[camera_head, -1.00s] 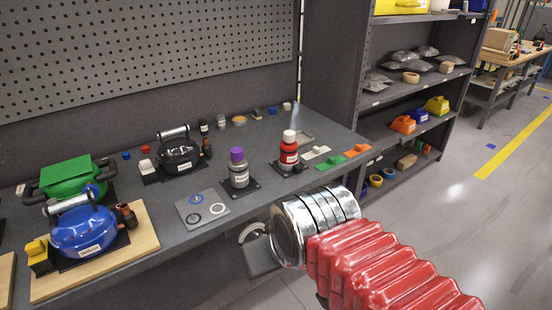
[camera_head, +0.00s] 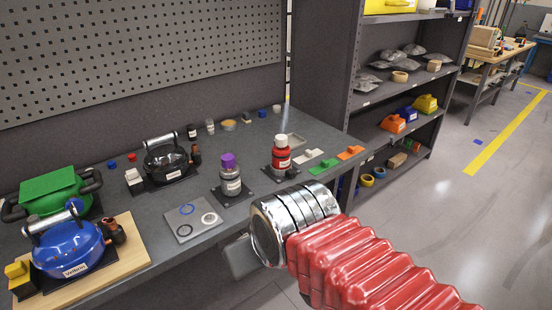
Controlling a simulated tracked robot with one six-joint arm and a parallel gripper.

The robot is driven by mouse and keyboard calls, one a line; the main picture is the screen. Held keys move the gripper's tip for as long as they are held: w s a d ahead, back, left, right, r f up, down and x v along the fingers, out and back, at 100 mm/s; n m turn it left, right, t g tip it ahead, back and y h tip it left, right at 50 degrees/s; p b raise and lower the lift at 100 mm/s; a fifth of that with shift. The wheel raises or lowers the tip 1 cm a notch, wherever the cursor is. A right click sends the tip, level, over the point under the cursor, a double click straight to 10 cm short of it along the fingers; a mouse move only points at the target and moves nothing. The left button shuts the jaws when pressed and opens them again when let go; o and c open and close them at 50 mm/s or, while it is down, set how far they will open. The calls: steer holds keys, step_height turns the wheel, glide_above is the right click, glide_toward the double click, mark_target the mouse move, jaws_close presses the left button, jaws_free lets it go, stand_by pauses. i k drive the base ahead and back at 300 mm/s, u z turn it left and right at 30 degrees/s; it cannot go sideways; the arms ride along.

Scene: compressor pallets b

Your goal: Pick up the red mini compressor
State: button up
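I see no red mini compressor in this view. Compressors on the bench at the left are blue (camera_head: 70,250), green (camera_head: 55,192) and black (camera_head: 167,162). The blue one, labelled, sits on a wooden board. My arm, with red bellows and a chrome cuff, reaches in from the lower right in front of the bench edge. A grey part at its end (camera_head: 241,257) is partly hidden behind the cuff; no fingertips can be made out.
A purple-capped bottle (camera_head: 230,178) and a grey plate with rings (camera_head: 192,222) stand near the bench's front edge. A dark shelf unit (camera_head: 355,102) with bags and coloured boxes stands at right. The floor (camera_head: 480,220) beyond is open, with a yellow line.

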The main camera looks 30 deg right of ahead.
mark_target(281, 157)
steer(key=i, duration=0.85)
